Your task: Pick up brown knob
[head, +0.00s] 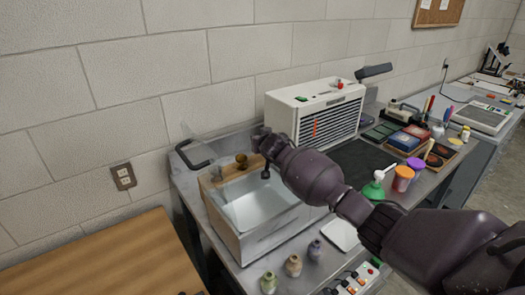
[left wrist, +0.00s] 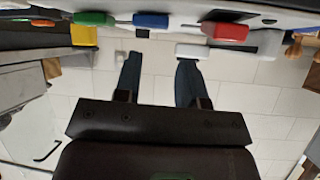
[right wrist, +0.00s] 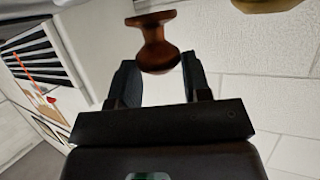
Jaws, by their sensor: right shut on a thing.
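The brown knob (right wrist: 156,42) is a reddish-brown turned piece with a flared top and rounder base. In the right wrist view it sits between the fingertips of my right gripper (right wrist: 158,74), which is shut on it. In the head view my right gripper (head: 256,150) is above the far end of a clear-walled box, by the brown knob (head: 241,161). My left gripper (left wrist: 155,62) shows only in its own wrist view, its fingers apart with nothing between them.
A brass-coloured knob (head: 215,173) is left of the brown one, near a wooden strip on the clear box (head: 262,241). A white vented unit (head: 315,112) stands behind right. Small bottles (head: 293,265) line the bench front. A wooden table (head: 110,258) is at lower left.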

